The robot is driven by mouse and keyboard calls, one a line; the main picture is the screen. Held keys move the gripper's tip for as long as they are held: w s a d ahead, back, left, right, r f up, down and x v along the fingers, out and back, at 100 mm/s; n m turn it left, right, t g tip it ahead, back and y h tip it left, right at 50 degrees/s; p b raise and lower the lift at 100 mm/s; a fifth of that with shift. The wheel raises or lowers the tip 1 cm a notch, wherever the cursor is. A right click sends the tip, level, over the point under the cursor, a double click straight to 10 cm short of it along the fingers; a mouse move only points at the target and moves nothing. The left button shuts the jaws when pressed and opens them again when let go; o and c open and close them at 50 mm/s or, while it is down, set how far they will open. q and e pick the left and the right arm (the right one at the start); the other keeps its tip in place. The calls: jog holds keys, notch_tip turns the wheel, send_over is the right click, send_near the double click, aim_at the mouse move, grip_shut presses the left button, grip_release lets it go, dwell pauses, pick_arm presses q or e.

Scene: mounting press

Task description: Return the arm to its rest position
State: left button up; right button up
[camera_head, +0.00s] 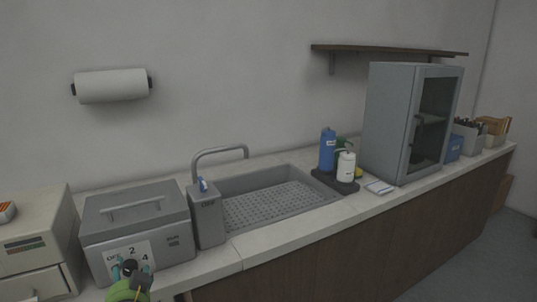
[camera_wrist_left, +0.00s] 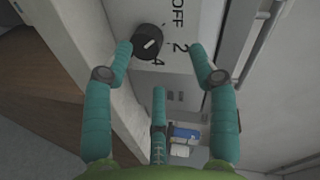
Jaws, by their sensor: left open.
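My left gripper (camera_head: 131,272) is at the front of the grey box-shaped press (camera_head: 138,218) on the counter, at the lower left of the head view. Its teal fingers are spread open, and they also show in the left wrist view (camera_wrist_left: 159,55). A black dial knob (camera_wrist_left: 147,42) with a white mark sits on the panel printed OFF, 2 and 4. The knob lies between the two upper fingertips, closer to the left one; I cannot tell whether that fingertip touches it. The fingers hold nothing. My right gripper is in neither view.
A beige machine (camera_head: 35,245) stands close on the left. Bottles (camera_head: 345,166) and a glass-door cabinet (camera_head: 405,125) are farther right. Open floor lies before the counter.

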pick_arm(q)
jog(key=s+d+f+n+g+h, duration=0.25)
jog(key=s+d+f, duration=0.25)
jog(key=s+f, duration=0.3)
jog(key=s+d+f+n+g+h, duration=0.1)
jog(key=s+d+f+g+h, duration=0.3)
jog(key=s, duration=0.7)
jog(key=s+d+f+n+g+h, duration=0.1)
jog(key=s+d+f+n+g, duration=0.1)
jog(key=s+d+f+g, duration=0.45)
jog(key=s+a+f+t+p, duration=0.1)
jog(key=s+f, duration=0.2)
jog(key=f, duration=0.9)
jog(key=s+a+f+t, duration=0.1)
jog(key=s+f, duration=0.2)
jog(key=f, duration=1)
jog(key=s+a+f+g+p, duration=0.1)
jog(key=s+a+f, duration=0.1)
jog(key=s+f, duration=0.9)
jog(key=s, duration=0.3)
jog(key=shift+s+a+f+g, duration=0.2)
jog(key=shift+s+f+g, duration=0.05)
jog(key=shift+s+g, duration=0.05)
